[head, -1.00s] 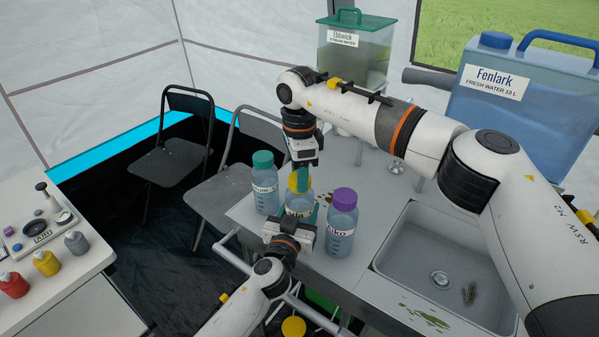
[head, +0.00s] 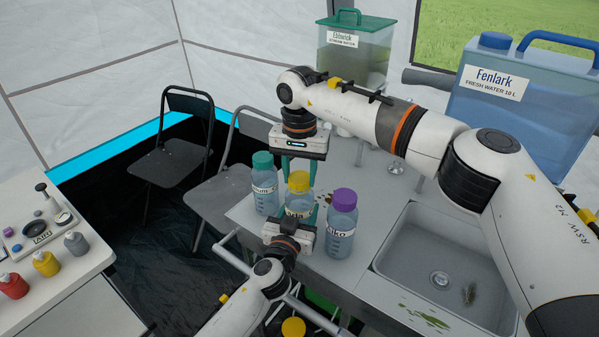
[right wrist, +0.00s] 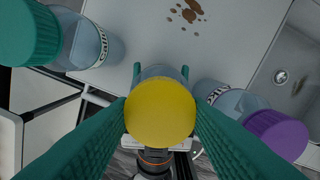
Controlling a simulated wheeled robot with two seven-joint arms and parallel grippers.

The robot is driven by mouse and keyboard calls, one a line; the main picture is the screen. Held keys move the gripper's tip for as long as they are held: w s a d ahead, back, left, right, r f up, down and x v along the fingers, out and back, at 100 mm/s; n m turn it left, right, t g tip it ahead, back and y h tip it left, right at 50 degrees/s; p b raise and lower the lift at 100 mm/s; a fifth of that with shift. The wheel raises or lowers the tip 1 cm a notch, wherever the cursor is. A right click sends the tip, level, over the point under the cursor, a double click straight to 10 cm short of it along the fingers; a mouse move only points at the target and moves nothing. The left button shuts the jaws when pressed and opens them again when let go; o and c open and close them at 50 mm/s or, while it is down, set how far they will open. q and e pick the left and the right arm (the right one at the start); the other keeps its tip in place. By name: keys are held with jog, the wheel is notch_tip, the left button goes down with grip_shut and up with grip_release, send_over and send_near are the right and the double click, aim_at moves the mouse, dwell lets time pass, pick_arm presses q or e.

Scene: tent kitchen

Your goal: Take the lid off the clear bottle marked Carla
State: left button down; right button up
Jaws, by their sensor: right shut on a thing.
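The clear bottle (head: 297,208) with the yellow lid (head: 299,181) stands upright in the middle of a row of three; only the end of its label's name shows. My right gripper (head: 299,176) points down from above, its teal fingers shut on opposite sides of the lid. The lid sits on the bottle's neck and fills the space between the fingers in the right wrist view (right wrist: 160,112). My left gripper (head: 292,222) is low at the bottle's front, its fingers on both sides of the body and seemingly touching it.
A teal-lidded bottle (head: 264,184) stands close on the left, a purple-lidded bottle marked Aiko (head: 342,222) close on the right. The sink (head: 408,255) is to the right. A blue Fenlark water container (head: 520,110) and a green-lidded container (head: 352,60) stand behind.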

aim_at(300, 177)
jog(key=shift+r, duration=0.2)
jog(key=shift+r, duration=0.9)
jog(key=shift+r, duration=0.1)
jog(key=shift+r, duration=1.95)
pick_arm(q)
jog(key=shift+c, duration=2)
grip_release()
jog(key=shift+s, duration=0.1)
pick_arm(e)
jog(key=shift+f, duration=0.1)
